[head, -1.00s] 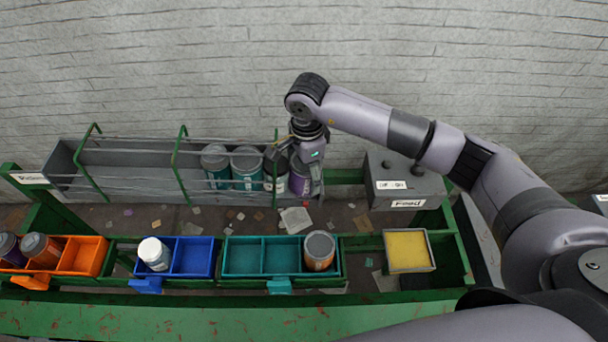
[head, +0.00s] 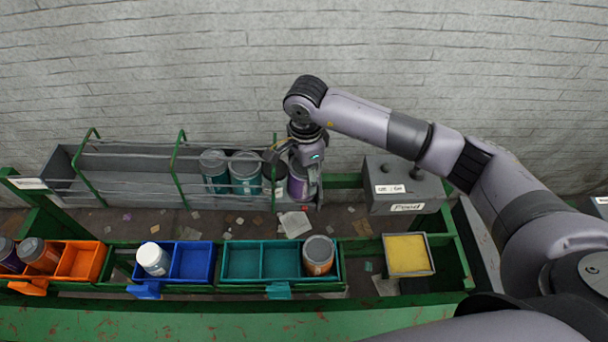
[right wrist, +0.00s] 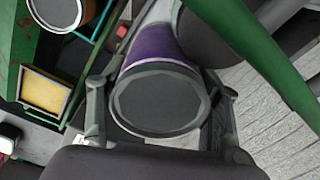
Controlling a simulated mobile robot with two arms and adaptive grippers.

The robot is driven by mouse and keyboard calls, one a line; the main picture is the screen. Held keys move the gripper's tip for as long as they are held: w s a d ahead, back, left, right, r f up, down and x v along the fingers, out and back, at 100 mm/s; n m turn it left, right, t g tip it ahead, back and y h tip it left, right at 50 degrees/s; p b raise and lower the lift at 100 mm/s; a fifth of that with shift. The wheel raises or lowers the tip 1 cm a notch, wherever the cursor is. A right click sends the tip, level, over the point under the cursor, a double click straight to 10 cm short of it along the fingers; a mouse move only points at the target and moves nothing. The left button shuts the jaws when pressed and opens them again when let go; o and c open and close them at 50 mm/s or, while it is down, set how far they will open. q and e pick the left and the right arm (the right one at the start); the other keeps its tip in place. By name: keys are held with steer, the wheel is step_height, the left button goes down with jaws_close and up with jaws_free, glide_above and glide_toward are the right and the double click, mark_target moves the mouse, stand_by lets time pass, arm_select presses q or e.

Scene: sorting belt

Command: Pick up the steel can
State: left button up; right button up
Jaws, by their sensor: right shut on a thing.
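A can with a purple band and a grey lid (head: 298,184) stands at the right end of the grey railed belt. My right gripper (head: 293,174) reaches down over it and is shut on it. In the right wrist view the purple can (right wrist: 155,48) is between the two fingers, its dark grey round end facing the camera. I cannot tell a gap between the can and the belt. Two teal cans (head: 245,174) and a darker can (head: 275,176), partly hidden by my gripper, stand just left of it. My left gripper is out of view.
In front are an orange tray (head: 82,262), a blue tray (head: 190,262) with a white-lidded jar (head: 153,258), and a teal tray (head: 262,262) with an orange can (head: 318,256). A yellow pad (head: 407,254) and a grey Feed box (head: 405,187) are right. Green posts and rails cross the belt.

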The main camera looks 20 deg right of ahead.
step_height(320, 180, up, 17)
steer(key=b, duration=0.5)
steer(key=s+a+r+p, duration=0.2)
steer(key=s+a+r, duration=0.1)
steer(key=s, duration=0.7)
steer(key=shift+s+r, duration=0.3)
steer(key=shift+r, duration=0.55)
stand_by(3.0)
